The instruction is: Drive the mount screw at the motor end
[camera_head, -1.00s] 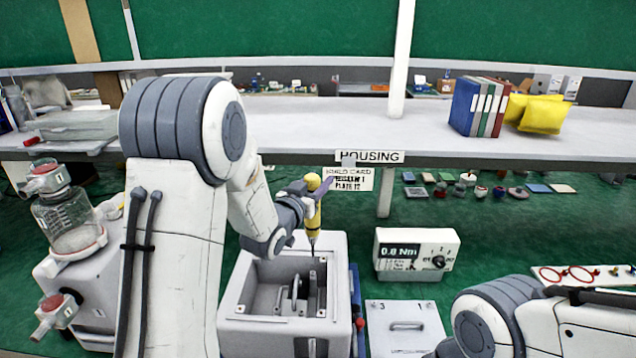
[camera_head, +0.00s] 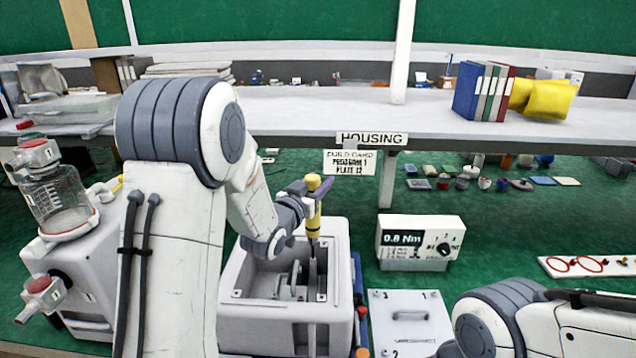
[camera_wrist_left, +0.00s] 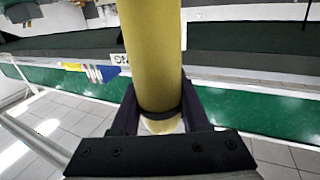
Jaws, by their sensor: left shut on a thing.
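My left gripper (camera_head: 312,194) is shut on a yellow screwdriver (camera_head: 313,217), held upright over the open white housing (camera_head: 266,328). The driver's dark shaft points down into the housing near its back right part. Whether its tip touches a screw is too small to tell. Inside the housing are grey upright brackets and a round part. In the left wrist view the yellow driver body (camera_wrist_left: 153,55) stands between the dark fingers. The mount screw itself cannot be made out. My right arm shows at the lower right, but its gripper is outside the view.
A torque controller (camera_head: 418,243) reading 0.8 Nm stands right of the housing. A white plate with a handle (camera_head: 410,337) lies in front of it. A pump unit with a jar (camera_head: 62,205) stands at left. Red rings (camera_head: 590,264) lie on a strip at right.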

